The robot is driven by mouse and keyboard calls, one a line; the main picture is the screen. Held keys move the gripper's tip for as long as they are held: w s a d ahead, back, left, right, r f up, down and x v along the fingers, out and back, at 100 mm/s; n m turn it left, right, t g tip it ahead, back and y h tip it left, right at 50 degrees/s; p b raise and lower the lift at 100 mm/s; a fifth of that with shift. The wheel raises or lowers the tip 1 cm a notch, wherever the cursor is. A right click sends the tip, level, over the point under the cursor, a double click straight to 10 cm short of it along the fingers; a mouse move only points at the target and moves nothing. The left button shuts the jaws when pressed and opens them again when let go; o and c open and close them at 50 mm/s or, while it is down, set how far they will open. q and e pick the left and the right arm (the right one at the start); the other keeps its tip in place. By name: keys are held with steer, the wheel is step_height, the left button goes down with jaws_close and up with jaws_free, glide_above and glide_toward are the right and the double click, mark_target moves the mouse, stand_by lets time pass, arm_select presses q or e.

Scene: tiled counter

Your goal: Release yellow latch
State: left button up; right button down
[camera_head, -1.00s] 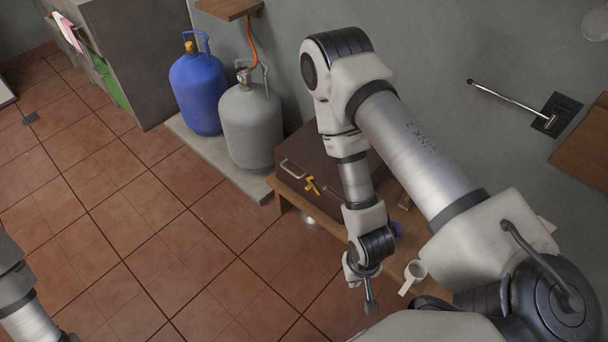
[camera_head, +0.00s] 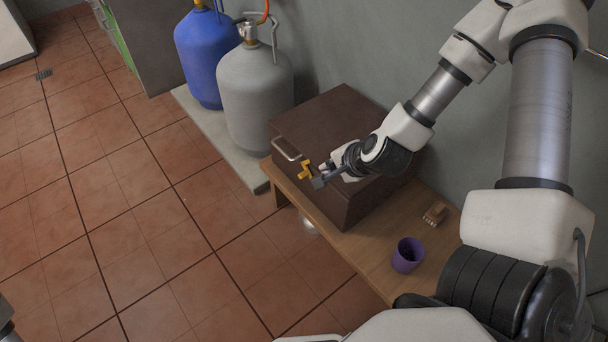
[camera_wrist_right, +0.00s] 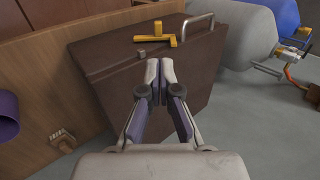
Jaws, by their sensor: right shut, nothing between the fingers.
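The yellow latch (camera_head: 305,171) is on the front face of a brown box (camera_head: 325,125), beside a metal handle (camera_head: 287,149). In the right wrist view the latch (camera_wrist_right: 160,38) lies beyond my fingertips, with a small grey-brown block (camera_wrist_right: 141,53) near it. My right gripper (camera_head: 321,181) is close beside the latch in the head view. In the wrist view its fingers (camera_wrist_right: 160,75) are together and empty, with a visible gap to the latch. Whether any part touches the latch is unclear in the head view.
The box stands on a wooden bench (camera_head: 370,262). A purple cup (camera_head: 408,255) and a small brown object (camera_head: 435,213) sit on the bench. Grey (camera_head: 255,95) and blue (camera_head: 208,60) gas cylinders stand behind left. Tiled floor at left is open.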

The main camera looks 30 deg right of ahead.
mark_target(303, 177)
steer(key=b+x, duration=0.8)
steer(key=x, duration=0.5)
steer(key=shift+d+f, duration=0.1)
steer(key=shift+f, duration=0.05)
steer(key=shift+w+f, duration=0.15)
steer(key=shift+w, duration=0.15)
steer(key=shift+b+x, duration=0.75)
steer(key=shift+x, duration=0.05)
steer(key=shift+w+r, duration=0.1)
steer(key=shift+r, duration=0.1)
steer(key=shift+r+p, duration=0.1)
steer(key=shift+p, duration=0.2)
